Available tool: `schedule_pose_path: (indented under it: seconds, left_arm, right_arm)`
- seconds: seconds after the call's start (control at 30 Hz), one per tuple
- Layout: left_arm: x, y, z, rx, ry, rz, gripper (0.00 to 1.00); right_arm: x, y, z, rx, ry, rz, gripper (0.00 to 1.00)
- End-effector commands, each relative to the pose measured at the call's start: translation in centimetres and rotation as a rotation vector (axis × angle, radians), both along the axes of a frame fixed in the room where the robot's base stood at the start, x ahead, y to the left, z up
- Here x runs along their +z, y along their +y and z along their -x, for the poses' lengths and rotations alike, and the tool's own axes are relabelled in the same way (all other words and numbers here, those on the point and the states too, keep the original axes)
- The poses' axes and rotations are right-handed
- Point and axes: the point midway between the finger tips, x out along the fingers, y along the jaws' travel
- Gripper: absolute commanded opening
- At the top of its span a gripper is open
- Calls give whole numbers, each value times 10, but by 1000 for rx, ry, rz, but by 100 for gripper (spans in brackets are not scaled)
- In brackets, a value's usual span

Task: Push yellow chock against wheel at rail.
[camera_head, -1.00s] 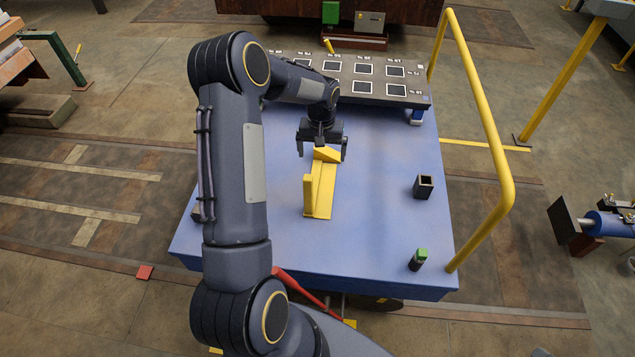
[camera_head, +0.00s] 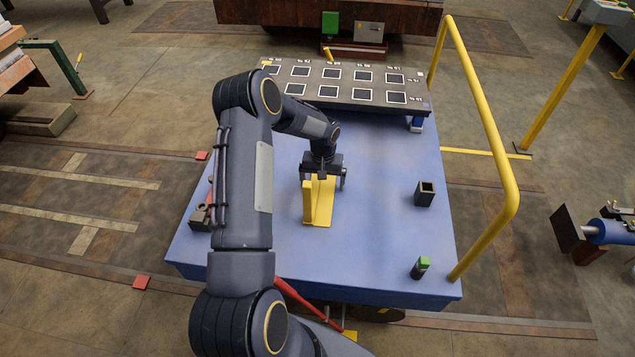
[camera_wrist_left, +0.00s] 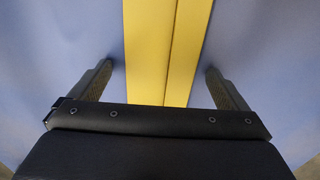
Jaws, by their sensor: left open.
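A yellow chock (camera_head: 319,208) lies on the blue table (camera_head: 375,235), with an upright plate at its left side and a flat base. My left gripper (camera_head: 322,180) points down over the chock's far end, open. In the left wrist view the chock (camera_wrist_left: 165,45) runs between the two spread fingers of the left gripper (camera_wrist_left: 160,70), with a visible gap on each side. The chock's far end is hidden by the gripper. I cannot make out a wheel standing against the chock. My right gripper is not in view.
A panel with framed squares (camera_head: 345,83) stands at the table's back. A dark square cup (camera_head: 424,193) and a green-topped cylinder (camera_head: 420,267) stand on the right, inside a yellow railing (camera_head: 490,120). A rusty wagon (camera_head: 270,12) is beyond.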

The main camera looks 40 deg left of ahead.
Motion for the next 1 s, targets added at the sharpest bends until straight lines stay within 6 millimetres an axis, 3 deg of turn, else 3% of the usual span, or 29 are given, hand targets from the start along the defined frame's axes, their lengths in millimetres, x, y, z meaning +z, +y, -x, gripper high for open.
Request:
schedule_pose_path:
  seconds: [0.07,0.63,1.0]
  left_arm:
    - [0,0,0,0,0,0,92]
    - [0,0,0,-1,1,0,18]
    - [7,0,-1,-1,-2,-1,18]
  right_arm:
    - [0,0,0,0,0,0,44]
    - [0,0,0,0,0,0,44]
    - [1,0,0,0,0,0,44]
